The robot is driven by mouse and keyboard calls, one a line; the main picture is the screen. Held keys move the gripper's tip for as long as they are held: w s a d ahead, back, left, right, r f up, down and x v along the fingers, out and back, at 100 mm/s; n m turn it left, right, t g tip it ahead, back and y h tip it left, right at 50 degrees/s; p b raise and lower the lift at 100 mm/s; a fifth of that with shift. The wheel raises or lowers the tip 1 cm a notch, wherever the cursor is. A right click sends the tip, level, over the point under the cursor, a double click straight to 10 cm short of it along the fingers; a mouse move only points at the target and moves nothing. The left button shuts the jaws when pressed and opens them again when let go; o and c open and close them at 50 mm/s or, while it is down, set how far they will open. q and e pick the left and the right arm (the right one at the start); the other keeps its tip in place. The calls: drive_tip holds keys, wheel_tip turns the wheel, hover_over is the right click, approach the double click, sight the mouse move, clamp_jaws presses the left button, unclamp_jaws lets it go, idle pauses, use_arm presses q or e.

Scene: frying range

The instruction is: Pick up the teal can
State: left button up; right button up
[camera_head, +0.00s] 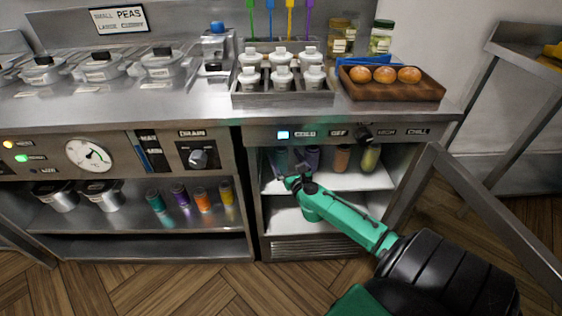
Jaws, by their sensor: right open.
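A teal can (280,157) stands at the left end of the upper shelf inside the open chilled cabinet, dim in the shade. My right gripper (287,176), on its green arm, reaches into the cabinet from the right. It is open, with its fingertips just below and in front of this can in the picture; I cannot tell whether they touch it. Another teal can (155,201) stands on the open shelf of the left unit, well away from the gripper. My left gripper is not in view.
The open cabinet door (490,215) juts out at right. The counter above holds a wooden tray (398,92) with buns.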

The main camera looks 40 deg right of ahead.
drive_tip(key=x, duration=0.2)
drive_tip(key=shift+w+d+f, duration=0.1)
drive_tip(key=shift+w+f, duration=0.05)
drive_tip(key=shift+w, duration=0.2)
drive_tip(key=shift+s, duration=0.1)
drive_tip(key=c, duration=0.3)
clamp_jaws()
